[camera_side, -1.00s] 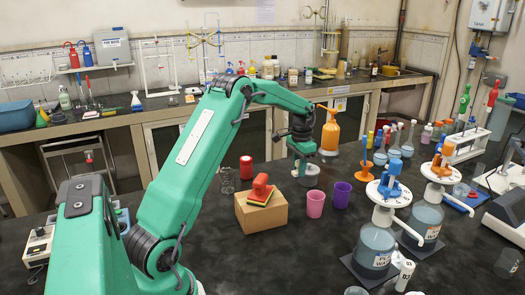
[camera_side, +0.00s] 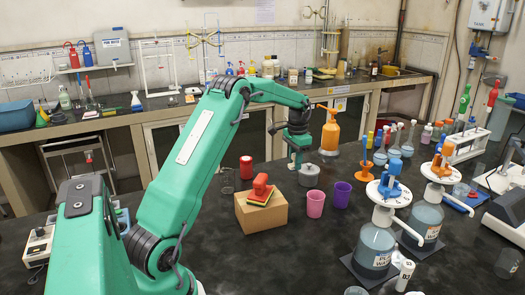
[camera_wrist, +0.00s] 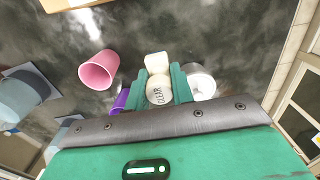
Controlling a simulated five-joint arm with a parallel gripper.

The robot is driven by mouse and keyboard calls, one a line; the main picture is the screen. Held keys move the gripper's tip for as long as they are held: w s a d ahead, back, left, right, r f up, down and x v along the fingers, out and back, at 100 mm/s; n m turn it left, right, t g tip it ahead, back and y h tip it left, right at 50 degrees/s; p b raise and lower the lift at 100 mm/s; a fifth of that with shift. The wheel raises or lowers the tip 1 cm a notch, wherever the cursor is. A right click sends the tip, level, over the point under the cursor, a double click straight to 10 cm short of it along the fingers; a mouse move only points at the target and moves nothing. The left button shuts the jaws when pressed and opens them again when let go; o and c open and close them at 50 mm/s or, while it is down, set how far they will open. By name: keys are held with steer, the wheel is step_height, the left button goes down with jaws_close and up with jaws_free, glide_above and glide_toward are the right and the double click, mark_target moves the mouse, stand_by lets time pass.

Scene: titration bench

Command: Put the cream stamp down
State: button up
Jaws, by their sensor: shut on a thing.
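The cream stamp (camera_wrist: 157,61) is between the two green fingers of my gripper (camera_wrist: 159,86) in the wrist view; dark lettering reading "CLEAR" shows on its round part. My gripper is shut on it. In the side view my gripper (camera_side: 299,150) points down just behind a grey cylinder (camera_side: 309,175), and the stamp is mostly hidden there. In the wrist view the cylinder (camera_wrist: 202,83) stands close to the right finger. Whether the stamp touches the bench cannot be told.
A pink cup (camera_side: 315,204) and a purple cup (camera_side: 341,194) stand in front of my gripper. Dark bench (camera_side: 260,262) in front is clear.

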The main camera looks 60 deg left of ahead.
glide_above(274, 182)
step_height(274, 182, down, 7)
stand_by(0.4)
steer(key=shift+f, duration=0.15)
steer(key=shift+f, duration=1.9)
steer(key=shift+f, duration=0.1)
steer(key=o, duration=1)
step_height(274, 182, up, 12)
steer(key=shift+r, duration=0.15)
